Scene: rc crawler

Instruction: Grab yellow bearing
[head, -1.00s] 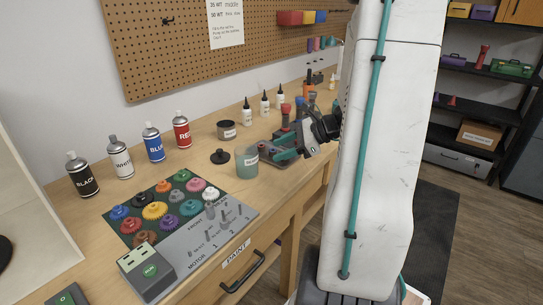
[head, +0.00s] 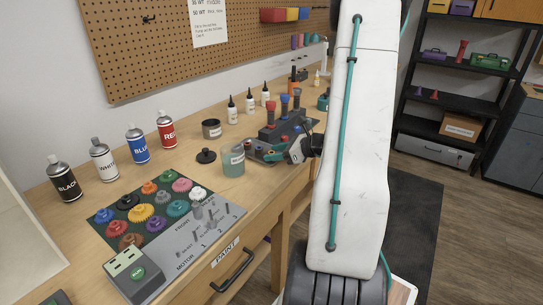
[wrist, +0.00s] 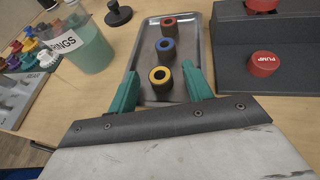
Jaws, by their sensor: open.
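The yellow bearing (wrist: 160,76) is a dark ring with a yellow top. It lies nearest me on a grey metal tray (wrist: 193,31), seen in the wrist view. A blue bearing (wrist: 165,46) and a red bearing (wrist: 168,24) lie behind it in a row. My gripper (wrist: 158,80) is open, with its teal fingers on either side of the yellow bearing in the picture. I cannot tell whether they touch it.
A jar of teal liquid (wrist: 84,45) labelled "RINGS" stands just left of the tray. A dark block with a red PUMP button (wrist: 264,64) is close on the right. Spray cans (head: 138,145) and a gear board (head: 170,225) are farther left on the bench.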

